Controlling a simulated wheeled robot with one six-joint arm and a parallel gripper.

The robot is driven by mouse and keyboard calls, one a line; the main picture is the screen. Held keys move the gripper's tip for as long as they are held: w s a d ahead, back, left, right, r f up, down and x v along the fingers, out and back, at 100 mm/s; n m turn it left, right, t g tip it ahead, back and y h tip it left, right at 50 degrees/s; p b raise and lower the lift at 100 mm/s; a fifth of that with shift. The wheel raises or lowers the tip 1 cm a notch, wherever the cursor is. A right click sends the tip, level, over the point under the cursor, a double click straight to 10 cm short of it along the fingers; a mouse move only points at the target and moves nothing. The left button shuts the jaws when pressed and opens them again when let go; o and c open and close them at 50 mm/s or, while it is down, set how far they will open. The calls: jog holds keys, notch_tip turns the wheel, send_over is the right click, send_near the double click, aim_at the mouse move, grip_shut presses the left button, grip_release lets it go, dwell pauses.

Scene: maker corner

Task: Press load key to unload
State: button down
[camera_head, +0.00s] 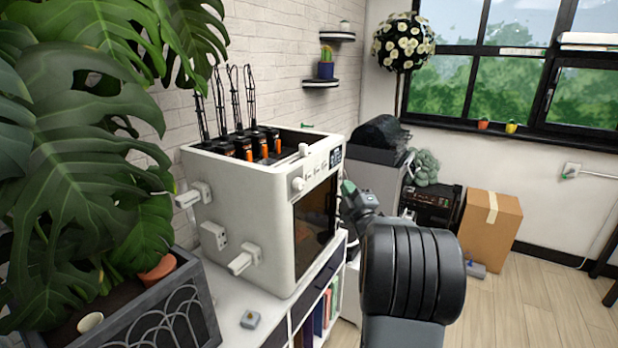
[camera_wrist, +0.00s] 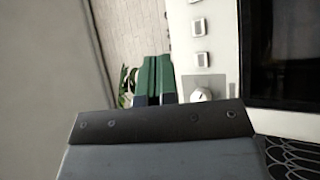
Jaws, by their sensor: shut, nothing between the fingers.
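The white machine (camera_head: 240,205) stands on a white cabinet. Its front panel carries a round knob (camera_head: 298,184), a row of small square keys (camera_head: 317,170) and a small dark display (camera_head: 336,156). In the wrist view the square keys (camera_wrist: 200,57) run in a line above the knob (camera_wrist: 201,95). I cannot read which one is the load key. My gripper (camera_head: 348,187) is shut and empty, in front of the machine near its right side. Its green fingers (camera_wrist: 157,75) show together in the wrist view, left of the keys; contact is not visible.
A large leafy plant (camera_head: 80,150) in a dark planter fills the left. White fittings (camera_head: 242,262) stick out from the machine's side. A small grey block (camera_head: 250,320) lies on the cabinet. A cardboard box (camera_head: 487,222) stands behind right. The wooden floor at right is clear.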

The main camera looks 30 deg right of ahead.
aim_at(309, 176)
jog(key=shift+s+d, duration=0.15)
jog(key=shift+d, duration=0.05)
jog(key=shift+r, duration=0.1)
jog(key=w+a+p, duration=0.1)
jog(key=w+a, duration=0.3)
jog(key=w, duration=0.3)
jog(key=shift+w+a, duration=0.15)
jog(key=shift+w, duration=0.25)
dwell(0.5)
jog(key=shift+w+a+b, duration=0.1)
jog(key=shift+w+b, duration=0.15)
jog(key=shift+b, duration=0.25)
dwell(1.5)
